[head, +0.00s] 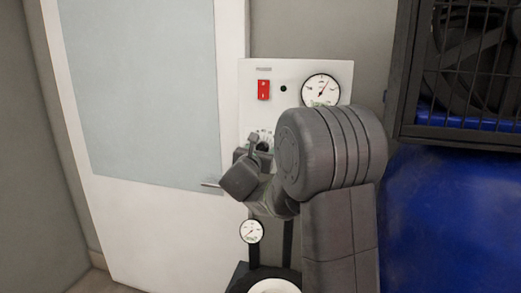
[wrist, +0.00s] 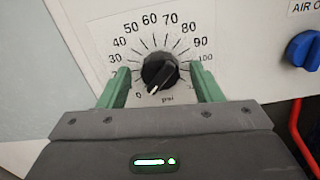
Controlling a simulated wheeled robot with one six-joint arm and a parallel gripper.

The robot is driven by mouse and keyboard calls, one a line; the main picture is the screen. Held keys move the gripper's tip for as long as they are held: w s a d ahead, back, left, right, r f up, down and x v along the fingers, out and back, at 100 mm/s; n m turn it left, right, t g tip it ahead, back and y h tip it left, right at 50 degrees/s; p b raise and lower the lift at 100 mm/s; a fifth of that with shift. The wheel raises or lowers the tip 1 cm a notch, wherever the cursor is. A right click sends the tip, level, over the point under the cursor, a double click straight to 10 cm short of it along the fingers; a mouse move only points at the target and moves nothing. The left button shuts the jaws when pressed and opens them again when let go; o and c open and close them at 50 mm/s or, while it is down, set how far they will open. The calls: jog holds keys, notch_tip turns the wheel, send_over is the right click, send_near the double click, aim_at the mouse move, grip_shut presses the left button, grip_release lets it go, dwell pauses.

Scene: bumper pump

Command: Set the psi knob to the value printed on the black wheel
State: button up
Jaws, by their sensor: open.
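The psi knob (wrist: 160,72) is a round black knob with a white pointer line, in the middle of a printed scale on a white panel in the wrist view. The pointer line aims down and slightly left, near the 0 mark. My gripper (wrist: 161,87) is open, with one green finger on each side of the knob and visible gaps to it. In the head view my gripper (head: 253,150) is at the panel, and my arm hides most of the knob. A round black-rimmed thing with a white centre (head: 272,286) is cut off at the bottom edge; no value is readable on it.
The white panel (head: 247,108) carries a red switch (head: 264,90) and a round gauge (head: 320,90). A smaller gauge (head: 251,231) is below. A blue knob (wrist: 304,50) is right of the scale. A dark grille (head: 470,60) and blue body (head: 445,225) stand right.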

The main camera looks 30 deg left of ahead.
jog(key=c, duration=1)
jog(key=shift+f+m+b, duration=0.2)
jog(key=shift+m+b, duration=0.1)
jog(key=shift+b, duration=0.7)
jog(key=m+b, duration=1.7)
jog(key=b, duration=0.8)
jog(key=shift+d, duration=0.1)
